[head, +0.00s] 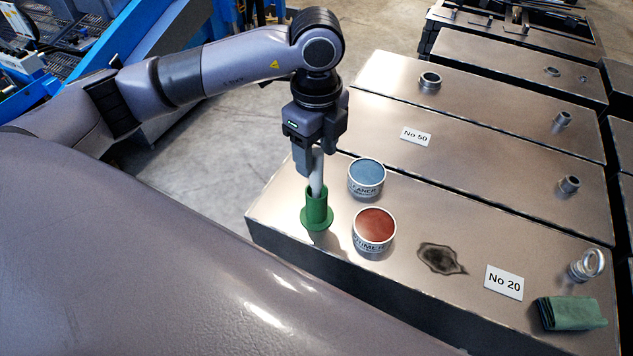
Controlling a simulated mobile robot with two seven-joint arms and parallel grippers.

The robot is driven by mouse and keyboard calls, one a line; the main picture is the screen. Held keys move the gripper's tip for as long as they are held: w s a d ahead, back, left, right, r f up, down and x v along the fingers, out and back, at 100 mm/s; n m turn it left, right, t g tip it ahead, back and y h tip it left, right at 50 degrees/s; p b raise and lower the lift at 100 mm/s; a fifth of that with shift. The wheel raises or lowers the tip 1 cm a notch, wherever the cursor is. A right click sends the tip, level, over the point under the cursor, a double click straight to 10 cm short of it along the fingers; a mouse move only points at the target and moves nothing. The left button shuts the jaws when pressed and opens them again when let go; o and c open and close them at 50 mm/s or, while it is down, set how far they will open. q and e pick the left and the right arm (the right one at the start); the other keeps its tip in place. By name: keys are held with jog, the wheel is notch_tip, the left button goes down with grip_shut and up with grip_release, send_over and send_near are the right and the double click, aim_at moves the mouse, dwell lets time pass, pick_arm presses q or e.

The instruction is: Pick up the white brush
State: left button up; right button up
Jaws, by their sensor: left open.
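The white brush (317,174) stands upright in a green holder (317,211) near the left end of the metal box top. Only its white upper part shows; its lower end is hidden inside the holder. My left gripper (316,165) points down directly over the holder, with its open fingers around the upper part of the brush. I cannot tell whether the fingers touch it. My right gripper is not in view.
A blue-topped cleaner tin (367,174) and a red-topped primer tin (374,226) stand close right of the holder. Farther right are a dark stain (440,258), a "No 20" label (504,282), a green cloth (570,313) and a metal fitting (587,265).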

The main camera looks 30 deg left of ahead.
aim_at(317, 171)
pick_arm(q)
jog(key=f, duration=0.5)
jog(key=shift+s+d, duration=0.15)
jog(key=shift+s, duration=0.05)
grip_shut()
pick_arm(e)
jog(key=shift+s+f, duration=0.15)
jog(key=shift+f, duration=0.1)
pick_arm(q)
jog(key=shift+r, duration=0.2)
